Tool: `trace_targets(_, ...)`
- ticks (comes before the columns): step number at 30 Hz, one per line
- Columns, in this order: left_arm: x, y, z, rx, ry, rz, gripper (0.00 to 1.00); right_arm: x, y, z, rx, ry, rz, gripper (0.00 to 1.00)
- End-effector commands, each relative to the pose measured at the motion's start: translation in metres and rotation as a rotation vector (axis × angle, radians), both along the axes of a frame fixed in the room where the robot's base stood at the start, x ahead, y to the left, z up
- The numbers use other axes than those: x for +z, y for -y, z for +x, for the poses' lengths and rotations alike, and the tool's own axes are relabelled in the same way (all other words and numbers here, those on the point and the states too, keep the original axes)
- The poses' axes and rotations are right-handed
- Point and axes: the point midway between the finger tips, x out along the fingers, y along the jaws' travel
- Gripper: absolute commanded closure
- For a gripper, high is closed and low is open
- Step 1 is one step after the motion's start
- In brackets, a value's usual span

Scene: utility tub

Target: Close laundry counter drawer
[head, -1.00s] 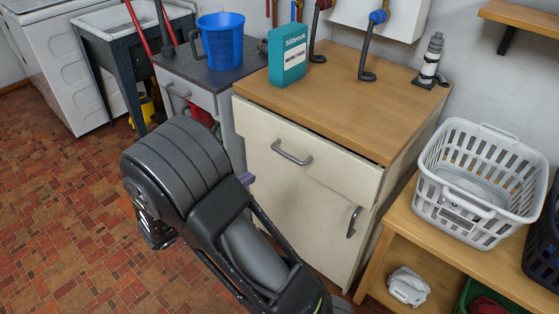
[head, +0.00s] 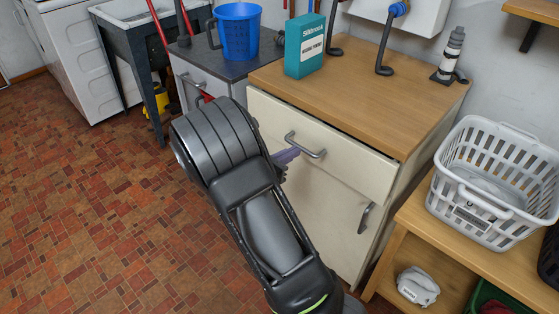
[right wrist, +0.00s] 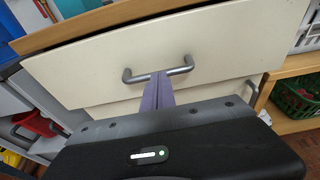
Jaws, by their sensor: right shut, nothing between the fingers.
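The laundry counter (head: 360,85) has a wooden top and cream fronts. Its upper drawer (head: 345,160) stands out a little from the body, with a dark gap under the top. The drawer has a grey bar handle (head: 310,150). My left gripper is not in view.
A blue bucket (head: 238,32) is on the grey cabinet at left. A white laundry basket (head: 490,180) sits on a wooden shelf at right. The tiled floor (head: 90,200) at left is clear.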

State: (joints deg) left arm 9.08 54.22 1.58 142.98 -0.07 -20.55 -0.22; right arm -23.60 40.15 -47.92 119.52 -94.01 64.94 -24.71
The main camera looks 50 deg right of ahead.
Motion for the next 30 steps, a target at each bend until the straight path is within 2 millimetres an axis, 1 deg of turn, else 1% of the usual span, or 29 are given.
trace_targets(1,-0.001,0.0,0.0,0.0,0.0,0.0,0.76,-0.002,0.004,0.0,-0.002,0.001,0.0,1.0)
trace_targets(4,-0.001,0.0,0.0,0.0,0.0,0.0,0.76,-0.002,0.008,0.0,0.0,0.0,0.0,1.0)
trace_targets(15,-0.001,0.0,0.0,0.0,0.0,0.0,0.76,-0.002,0.011,0.0,0.0,0.0,0.0,1.0)
trace_targets(17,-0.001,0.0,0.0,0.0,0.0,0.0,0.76,-0.002,0.017,0.0,-0.002,0.0,0.0,1.0)
trace_targets(21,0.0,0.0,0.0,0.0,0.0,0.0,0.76,-0.002,0.041,-0.002,-0.004,0.0,-0.001,1.0)
trace_targets(24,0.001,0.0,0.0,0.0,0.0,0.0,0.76,-0.002,0.054,-0.002,-0.002,0.0,-0.001,1.0)
trace_targets(30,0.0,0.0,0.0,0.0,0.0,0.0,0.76,-0.001,0.058,-0.001,0.0,0.0,-0.003,1.0)
